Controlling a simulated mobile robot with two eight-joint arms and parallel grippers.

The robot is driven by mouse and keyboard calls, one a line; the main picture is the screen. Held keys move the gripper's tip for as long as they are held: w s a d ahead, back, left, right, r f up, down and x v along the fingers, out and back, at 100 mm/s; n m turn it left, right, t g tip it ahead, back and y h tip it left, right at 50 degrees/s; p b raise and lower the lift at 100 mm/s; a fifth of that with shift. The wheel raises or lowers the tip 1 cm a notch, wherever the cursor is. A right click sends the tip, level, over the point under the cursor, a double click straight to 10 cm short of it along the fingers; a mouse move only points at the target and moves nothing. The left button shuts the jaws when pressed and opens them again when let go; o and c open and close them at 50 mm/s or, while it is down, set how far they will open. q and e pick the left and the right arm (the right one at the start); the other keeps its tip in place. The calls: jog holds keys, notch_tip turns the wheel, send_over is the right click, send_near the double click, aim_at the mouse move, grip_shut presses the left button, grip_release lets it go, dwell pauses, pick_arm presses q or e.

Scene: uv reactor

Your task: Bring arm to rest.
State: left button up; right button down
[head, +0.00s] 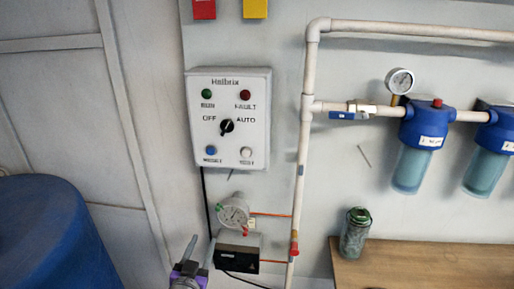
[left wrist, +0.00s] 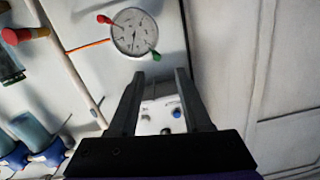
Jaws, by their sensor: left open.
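My left gripper (head: 190,250) shows at the bottom edge of the head view, left of the small dark box under the gauge. In the left wrist view its two dark fingers (left wrist: 159,73) stand apart with nothing held between them. The white control box (head: 229,118), with its lamps, buttons and black selector knob (head: 227,126), is on the wall above the gripper. Part of this box (left wrist: 158,108) shows between the fingers in the wrist view. The knob points up and right, toward AUTO. My right gripper is in neither view.
A round gauge (head: 234,211) and a dark box (head: 237,254) are right of the gripper. A vertical pipe (head: 301,170) runs beside them. Blue filters (head: 421,135) hang at right above a wooden bench (head: 430,268) with a green-grey bottle (head: 354,235). A blue barrel (head: 50,235) stands at left.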

pick_arm(q)
jog(key=s+f+g+p, duration=0.1)
jog(key=s+f+g, duration=0.1)
jog(key=s+g, duration=0.2)
jog(key=s+d+f+n+g+p, duration=0.1)
jog(key=s+f+g, duration=0.2)
jog(key=s, duration=0.8)
jog(key=s+f+g+p, duration=0.2)
jog(key=s+f+g, duration=0.1)
jog(key=s+g, duration=0.2)
jog(key=s, duration=0.2)
jog(key=shift+s+d+f+n, duration=0.2)
jog(key=shift+s+d+n, duration=0.1)
jog(key=shift+s+n, duration=0.1)
